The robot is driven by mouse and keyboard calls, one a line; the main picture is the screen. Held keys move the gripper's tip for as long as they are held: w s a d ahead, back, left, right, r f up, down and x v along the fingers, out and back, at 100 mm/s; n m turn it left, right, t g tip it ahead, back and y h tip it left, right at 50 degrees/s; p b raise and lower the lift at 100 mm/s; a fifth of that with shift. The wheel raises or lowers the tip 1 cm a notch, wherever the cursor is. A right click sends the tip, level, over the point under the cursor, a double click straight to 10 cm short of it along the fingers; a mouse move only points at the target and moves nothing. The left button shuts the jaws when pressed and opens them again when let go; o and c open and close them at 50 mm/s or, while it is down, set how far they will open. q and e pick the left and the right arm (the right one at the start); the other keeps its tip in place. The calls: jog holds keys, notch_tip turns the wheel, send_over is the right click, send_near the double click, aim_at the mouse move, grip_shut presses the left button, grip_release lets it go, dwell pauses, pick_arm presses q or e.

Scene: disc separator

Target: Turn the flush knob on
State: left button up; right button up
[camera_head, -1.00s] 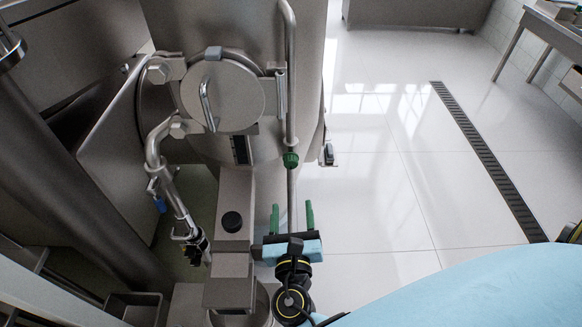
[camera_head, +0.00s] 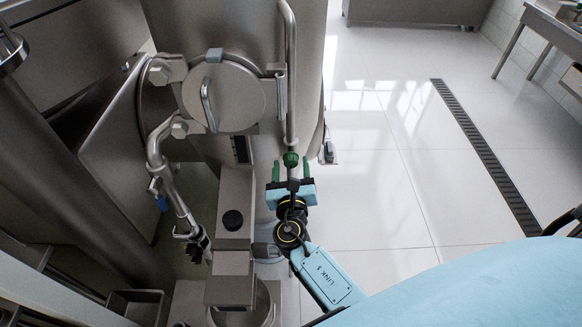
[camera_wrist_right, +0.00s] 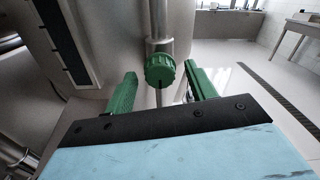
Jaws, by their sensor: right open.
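The flush knob (camera_head: 290,159) is a small green ribbed knob on the vertical steel pipe beside the machine. In the right wrist view the knob (camera_wrist_right: 160,70) sits beyond and between the two green fingers. My right gripper (camera_head: 291,170) is open and just below the knob in the head view, with one finger on each side of the pipe. In the right wrist view my right gripper (camera_wrist_right: 161,90) shows its fingers spread wide, apart from the knob. My left gripper is not in view.
The steel machine body with a round hatch (camera_head: 223,96) stands close on the left. A black knob (camera_head: 232,220) sits on a steel housing. White floor is open to the right, with a dark drain grate (camera_head: 485,155). A steel table (camera_head: 548,40) is at the far right.

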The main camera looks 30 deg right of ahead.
jog(key=c, duration=1)
